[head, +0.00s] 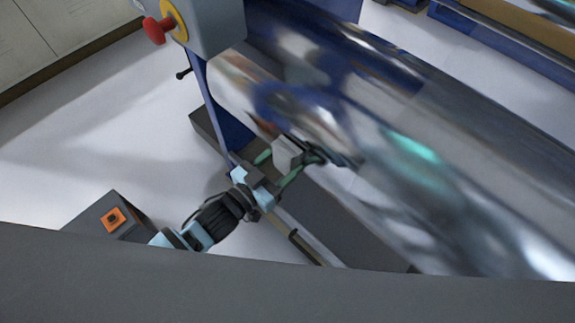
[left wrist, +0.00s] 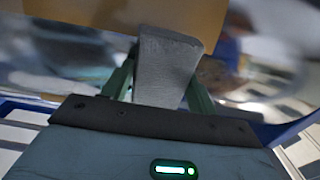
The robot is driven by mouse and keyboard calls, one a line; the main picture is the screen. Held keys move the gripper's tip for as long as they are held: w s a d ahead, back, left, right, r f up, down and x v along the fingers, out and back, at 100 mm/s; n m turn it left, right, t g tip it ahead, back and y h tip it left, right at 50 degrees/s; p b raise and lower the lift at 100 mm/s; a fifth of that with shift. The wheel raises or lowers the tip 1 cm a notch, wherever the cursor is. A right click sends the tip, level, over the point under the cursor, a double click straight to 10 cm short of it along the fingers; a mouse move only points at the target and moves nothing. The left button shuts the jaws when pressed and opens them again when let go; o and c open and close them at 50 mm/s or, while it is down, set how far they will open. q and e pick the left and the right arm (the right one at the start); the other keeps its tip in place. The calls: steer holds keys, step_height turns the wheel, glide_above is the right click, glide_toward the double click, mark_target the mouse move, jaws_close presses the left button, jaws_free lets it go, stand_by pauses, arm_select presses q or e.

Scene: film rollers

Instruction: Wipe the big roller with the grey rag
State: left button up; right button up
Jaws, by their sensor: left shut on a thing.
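The big roller (head: 420,150) is a shiny, mirror-like metal cylinder running from upper left to lower right in the head view. Its curved surface (left wrist: 60,55) also fills the back of the left wrist view. My left gripper (head: 296,164) is at the lower side of the roller near its left end. It is shut on the grey rag (head: 287,153), which shows as a grey block between the green fingers in the left wrist view (left wrist: 165,68). The rag is at or very near the roller's surface; I cannot tell whether it touches. My right gripper is not in view.
A blue and grey machine frame (head: 222,45) with a red knob (head: 155,30) on a yellow disc stands at the roller's left end. A dark beam (head: 330,215) runs below the roller. Pale floor (head: 90,130) lies open at the left.

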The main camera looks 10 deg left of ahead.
mark_target(258, 127)
arm_select(q)
steer(key=shift+w+a, duration=0.35)
steer(key=shift+a, duration=0.2)
steer(key=shift+w+a, duration=1.15)
steer(key=shift+a, duration=0.1)
steer(key=shift+a, duration=0.1)
steer(key=shift+w+a, duration=0.75)
steer(key=shift+a, duration=0.15)
steer(key=shift+w+a, duration=0.25)
steer(key=shift+a, duration=0.15)
steer(key=shift+w+a, duration=0.35)
steer(key=shift+a, duration=0.1)
steer(key=shift+w+a+b, duration=0.3)
steer(key=shift+w+a, duration=0.5)
steer(key=shift+a, duration=0.05)
